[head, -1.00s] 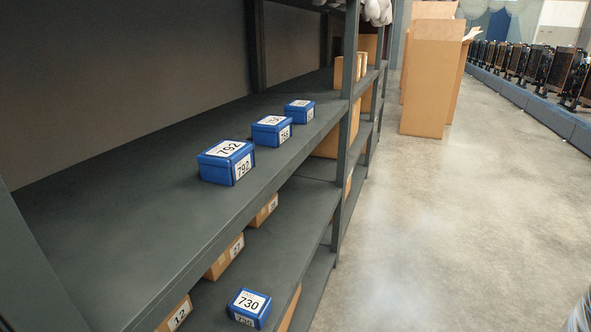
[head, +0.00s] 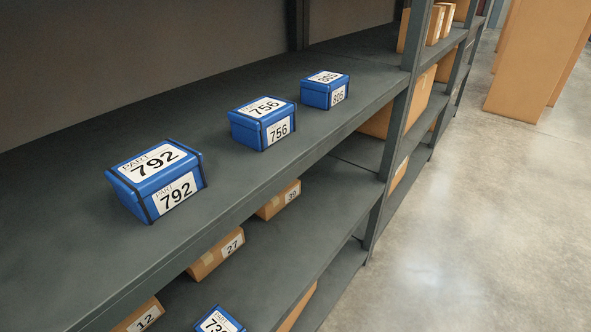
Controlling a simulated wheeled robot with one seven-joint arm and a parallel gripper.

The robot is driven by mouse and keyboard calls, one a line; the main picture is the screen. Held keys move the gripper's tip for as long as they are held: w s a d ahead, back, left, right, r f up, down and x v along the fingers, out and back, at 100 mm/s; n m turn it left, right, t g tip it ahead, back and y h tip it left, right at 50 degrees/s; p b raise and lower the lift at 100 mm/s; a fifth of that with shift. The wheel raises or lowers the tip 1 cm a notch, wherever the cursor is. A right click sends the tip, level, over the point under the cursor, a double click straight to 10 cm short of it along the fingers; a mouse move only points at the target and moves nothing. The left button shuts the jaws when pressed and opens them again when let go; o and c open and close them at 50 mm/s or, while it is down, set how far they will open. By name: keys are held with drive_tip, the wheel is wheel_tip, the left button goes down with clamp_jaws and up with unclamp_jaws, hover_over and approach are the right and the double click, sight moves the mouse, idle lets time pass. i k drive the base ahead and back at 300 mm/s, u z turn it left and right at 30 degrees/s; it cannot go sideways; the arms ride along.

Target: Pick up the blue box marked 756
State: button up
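The blue box marked 756 (head: 250,134) sits on the upper grey shelf in the head view, with white labels on its lid and front. It stands between the blue box marked 792 (head: 136,200), nearer and to the left, and the blue box marked 805 (head: 315,97), farther and to the right. The three boxes stand apart in a slanting row. My gripper is not in view.
The upper shelf (head: 260,192) is bare around the boxes. A shelf post (head: 402,128) rises right of them. Open concrete floor (head: 440,240) lies right, with tall cartons (head: 540,65) behind.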

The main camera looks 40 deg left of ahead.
sight(259, 124)
drive_tip(key=i, duration=1.6)
drive_tip(key=u, duration=3.1)
